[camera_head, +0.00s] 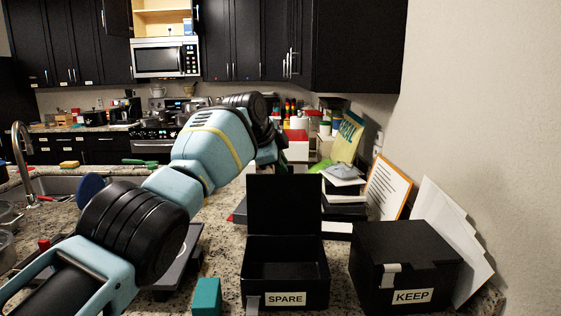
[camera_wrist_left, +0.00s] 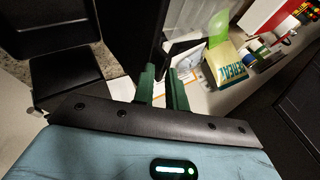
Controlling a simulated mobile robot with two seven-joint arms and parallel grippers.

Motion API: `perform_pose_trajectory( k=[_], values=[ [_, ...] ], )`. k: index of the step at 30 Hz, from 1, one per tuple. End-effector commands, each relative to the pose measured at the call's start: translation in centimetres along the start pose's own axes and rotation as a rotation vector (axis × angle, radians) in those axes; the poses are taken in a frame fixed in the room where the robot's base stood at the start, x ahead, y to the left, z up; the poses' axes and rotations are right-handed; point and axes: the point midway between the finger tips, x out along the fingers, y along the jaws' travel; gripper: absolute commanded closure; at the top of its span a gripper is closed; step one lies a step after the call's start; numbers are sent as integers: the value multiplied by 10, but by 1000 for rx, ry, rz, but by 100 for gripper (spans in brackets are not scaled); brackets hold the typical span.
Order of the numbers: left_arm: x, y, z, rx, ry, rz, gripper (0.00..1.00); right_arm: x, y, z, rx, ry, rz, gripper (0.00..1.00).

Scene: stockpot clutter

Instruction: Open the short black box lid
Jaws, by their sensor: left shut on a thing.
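The black box labelled SPARE (camera_head: 286,299) stands open on the counter. Its black lid (camera_head: 284,205) stands about upright at the back, and the inside looks empty. In the left wrist view the dark lid panel (camera_wrist_left: 128,40) rises close by the green fingers. My left gripper (camera_head: 271,158) is at the lid's upper edge, partly hidden by my arm. A second black box, labelled KEEP (camera_head: 405,255), is closed to the right. My right gripper is not in view.
A teal block (camera_head: 206,297) stands left of the SPARE box. Behind the KEEP box are stacked books (camera_head: 344,202), an orange-edged sheet (camera_head: 388,185) and leaning white panels (camera_head: 455,235) by the wall. A sink (camera_head: 60,182) is at the left.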

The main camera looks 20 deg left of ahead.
Motion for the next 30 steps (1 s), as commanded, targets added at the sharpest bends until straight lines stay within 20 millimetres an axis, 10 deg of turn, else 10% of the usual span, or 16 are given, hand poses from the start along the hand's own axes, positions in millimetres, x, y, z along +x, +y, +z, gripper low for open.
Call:
perform_pose_trajectory(
  k=[13,14,17,30],
  values=[
    [7,5,4,-2,-6,14,100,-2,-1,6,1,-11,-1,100],
    [7,6,4,-2,-6,14,82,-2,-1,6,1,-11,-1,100],
    [7,6,4,-2,-6,14,70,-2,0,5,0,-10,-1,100],
    [-6,1,1,0,-2,3,70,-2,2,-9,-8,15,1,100]
  ],
)
